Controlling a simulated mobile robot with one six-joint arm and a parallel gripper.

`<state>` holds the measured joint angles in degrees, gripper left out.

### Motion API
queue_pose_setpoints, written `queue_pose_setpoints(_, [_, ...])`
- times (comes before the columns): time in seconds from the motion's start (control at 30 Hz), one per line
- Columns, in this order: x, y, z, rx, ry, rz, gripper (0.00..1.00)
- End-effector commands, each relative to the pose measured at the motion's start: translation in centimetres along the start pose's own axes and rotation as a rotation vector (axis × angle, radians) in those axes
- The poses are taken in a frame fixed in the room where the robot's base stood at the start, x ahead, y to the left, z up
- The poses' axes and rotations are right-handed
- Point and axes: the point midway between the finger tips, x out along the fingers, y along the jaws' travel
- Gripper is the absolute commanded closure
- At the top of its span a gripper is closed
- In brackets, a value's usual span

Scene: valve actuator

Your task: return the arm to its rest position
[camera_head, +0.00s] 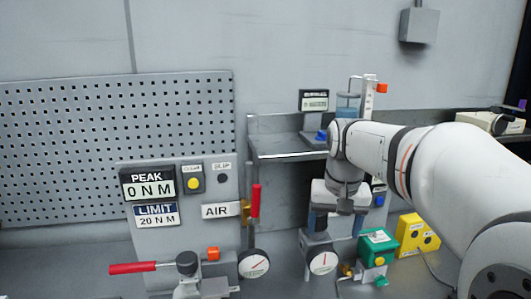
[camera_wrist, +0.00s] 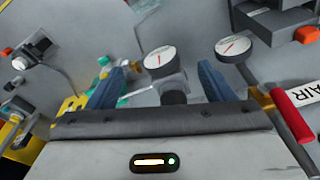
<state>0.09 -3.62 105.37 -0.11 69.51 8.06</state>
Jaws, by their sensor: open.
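My gripper (camera_head: 328,222) hangs from my white arm, which reaches in from the right in the head view. It points down over the bench, just above and in front of a round gauge (camera_head: 323,262). In the wrist view the two blue fingers of my gripper (camera_wrist: 160,88) stand wide apart with nothing held between them. The gauge (camera_wrist: 160,62) shows beyond and between the fingertips there, on a grey fitting. Whether a finger touches the fitting cannot be told.
A panel with displays and an AIR label (camera_head: 218,211) stands left. A red-handled lever (camera_head: 255,202), a second gauge (camera_head: 253,264) and a red-handled wrench (camera_head: 133,268) are close by. Green (camera_head: 377,247) and yellow (camera_head: 417,234) boxes stand right. A shelf (camera_head: 285,145) lies behind.

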Motion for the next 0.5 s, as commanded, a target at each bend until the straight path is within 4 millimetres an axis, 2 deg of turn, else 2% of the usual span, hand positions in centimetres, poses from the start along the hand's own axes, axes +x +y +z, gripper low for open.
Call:
queue_pose_setpoints(0.03, [0.2, 0.3, 2.4, -0.015, 0.018, -0.002, 0.25])
queue_pose_setpoints(0.1, [0.8, 0.7, 5.3, -0.039, 0.041, -0.005, 0.25])
queue_pose_setpoints(0.3, [3.6, 1.8, 13.1, -0.101, 0.104, -0.009, 0.25])
queue_pose_setpoints(0.4, [5.1, 2.2, 15.9, -0.124, 0.125, -0.010, 0.25])
queue_pose_setpoints(0.5, [6.1, 2.4, 17.7, -0.139, 0.140, -0.010, 0.25])
